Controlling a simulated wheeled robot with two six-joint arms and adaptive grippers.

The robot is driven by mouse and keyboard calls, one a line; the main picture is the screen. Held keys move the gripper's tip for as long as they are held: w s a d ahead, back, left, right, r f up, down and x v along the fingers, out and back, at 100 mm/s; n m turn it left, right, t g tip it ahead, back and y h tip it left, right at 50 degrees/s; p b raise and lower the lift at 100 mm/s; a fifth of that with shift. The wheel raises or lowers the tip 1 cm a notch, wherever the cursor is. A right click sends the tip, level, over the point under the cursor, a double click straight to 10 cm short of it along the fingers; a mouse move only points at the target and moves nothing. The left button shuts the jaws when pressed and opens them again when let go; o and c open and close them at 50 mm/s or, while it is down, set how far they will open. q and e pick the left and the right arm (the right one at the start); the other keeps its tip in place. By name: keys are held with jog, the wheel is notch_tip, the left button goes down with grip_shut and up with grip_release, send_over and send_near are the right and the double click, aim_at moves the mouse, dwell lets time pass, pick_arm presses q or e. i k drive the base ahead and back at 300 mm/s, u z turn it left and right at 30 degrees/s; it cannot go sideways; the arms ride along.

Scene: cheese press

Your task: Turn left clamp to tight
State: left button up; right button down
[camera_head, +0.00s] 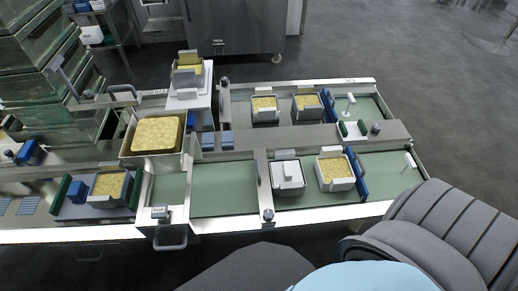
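I cannot tell which part is the left clamp. Upright blue plates stand beside the moulds at the right, one on the far lane (327,106) and one on the near lane (358,176). White T-shaped handles stand to their right, one far (350,101) and one near (408,161). At the left, a blue block (77,191) sits beside a mould (109,186) of yellow curd, between green bars. Whether any clamp is tight or loose is too small to tell. Neither of my grippers is in view.
A large metal box (128,152) of yellow curd stands at the centre left. Several curd moulds, including one on the near lane (334,171), sit on the green belts. Stacked glass-sided tanks (35,70) rise at the left. The grey floor (430,80) at the upper right is clear.

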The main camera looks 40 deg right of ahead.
aim_at(268, 215)
jog(key=u, duration=2.25)
jog(key=k, duration=2.45)
jog(key=z, duration=1.7)
